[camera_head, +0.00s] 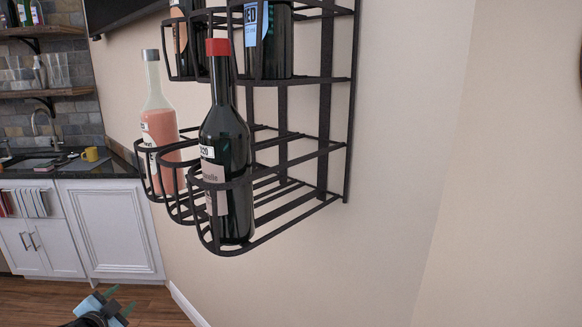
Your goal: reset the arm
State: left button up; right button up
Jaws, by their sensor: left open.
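My left gripper (122,299) shows at the bottom left, low over the wooden floor. Its two green-tipped fingers are apart, with nothing seen between them. It is well below and left of the wall rack (325,150), not touching anything. My right gripper is out of view.
The black wire rack on the beige wall holds a dark red-capped bottle (226,150), a pink bottle (158,125) and more bottles above. The floor (155,305) around the gripper looks clear.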

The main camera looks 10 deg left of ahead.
pick_arm(q)
jog(key=s+d+f+g+h, duration=0.1)
jog(key=s+d+f+h, duration=0.1)
jog(key=s+d+f, duration=0.7)
jog(key=s+d+f+n+g+h, duration=0.1)
jog(key=s+d+f, duration=0.4)
jog(key=s+d, duration=0.5)
jog(key=s+d+f+n+g+h, duration=0.2)
jog(key=s+d+f, duration=0.3)
jog(key=s+d, duration=0.5)
jog(key=d+n, duration=0.1)
jog(key=d, duration=0.4)
jog(key=shift+s+d+f+n+g, duration=0.2)
jog(key=shift+s+d+n+g, duration=0.05)
jog(key=shift+d+n+g, duration=0.1)
